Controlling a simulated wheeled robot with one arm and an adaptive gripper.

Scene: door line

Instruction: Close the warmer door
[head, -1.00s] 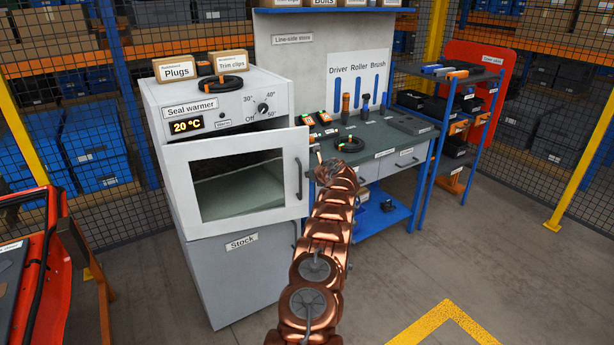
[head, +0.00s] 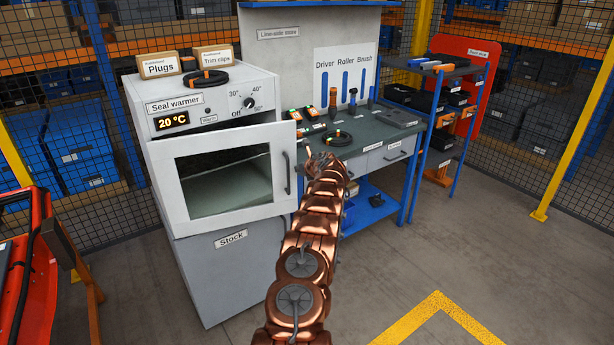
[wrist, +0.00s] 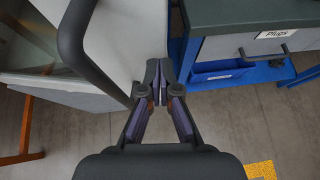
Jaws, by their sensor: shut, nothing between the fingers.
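The seal warmer (head: 210,100) is a pale grey cabinet at the left of the head view. My gripper (wrist: 158,75) is shut and empty, just right of the handle and near the door's free edge. In the head view my gripper (head: 312,155) is small; contact with the door cannot be told.
A workbench (head: 375,140) with tools and a drawer stands right of the warmer, close to my gripper. Boxes and a coiled cable (head: 206,78) lie on the warmer. A blue shelf rack (head: 450,100) is further right. Floor at the lower right is clear.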

